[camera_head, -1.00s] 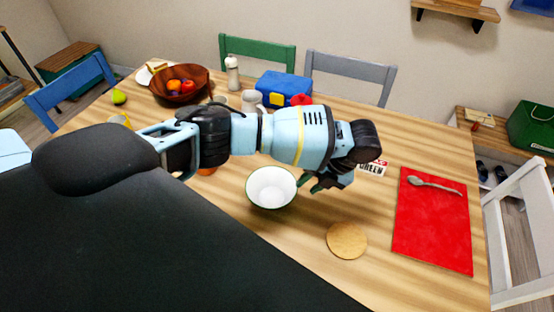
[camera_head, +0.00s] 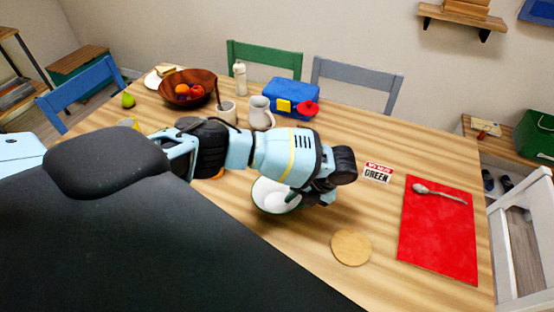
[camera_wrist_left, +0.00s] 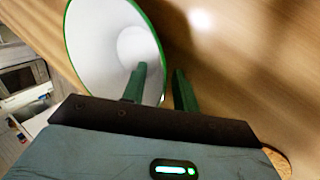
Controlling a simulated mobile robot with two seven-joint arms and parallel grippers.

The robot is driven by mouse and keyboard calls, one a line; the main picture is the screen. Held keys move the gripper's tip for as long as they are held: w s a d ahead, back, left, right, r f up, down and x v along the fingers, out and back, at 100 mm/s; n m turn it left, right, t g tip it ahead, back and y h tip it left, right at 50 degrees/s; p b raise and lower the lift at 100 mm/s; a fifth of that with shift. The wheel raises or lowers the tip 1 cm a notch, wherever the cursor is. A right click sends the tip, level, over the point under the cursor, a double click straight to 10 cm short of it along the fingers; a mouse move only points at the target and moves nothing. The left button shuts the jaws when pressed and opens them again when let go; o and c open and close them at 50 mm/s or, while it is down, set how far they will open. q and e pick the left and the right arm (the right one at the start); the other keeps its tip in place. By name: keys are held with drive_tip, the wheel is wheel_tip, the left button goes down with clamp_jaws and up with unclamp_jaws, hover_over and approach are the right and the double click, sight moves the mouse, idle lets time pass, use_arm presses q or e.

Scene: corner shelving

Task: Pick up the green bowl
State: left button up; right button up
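The green bowl (camera_head: 264,193), white inside with a green rim, sits on the table beneath my left forearm, which covers part of it. My left gripper (camera_head: 296,200) is at the bowl's right side. In the left wrist view the bowl (camera_wrist_left: 95,45) fills the upper left. The left gripper's fingers (camera_wrist_left: 160,88) stand apart there, one over the bowl's inside and the other just outside its rim. Contact with the wall cannot be told. My right gripper is not in view.
A round tan coaster (camera_head: 351,247) lies to the right of the bowl, and a red mat (camera_head: 438,235) with a spoon (camera_head: 440,192) farther right.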

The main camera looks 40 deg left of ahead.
use_arm(q)
clamp_jaws()
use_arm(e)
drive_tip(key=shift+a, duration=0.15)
use_arm(q)
drive_tip(key=shift+r, duration=0.15)
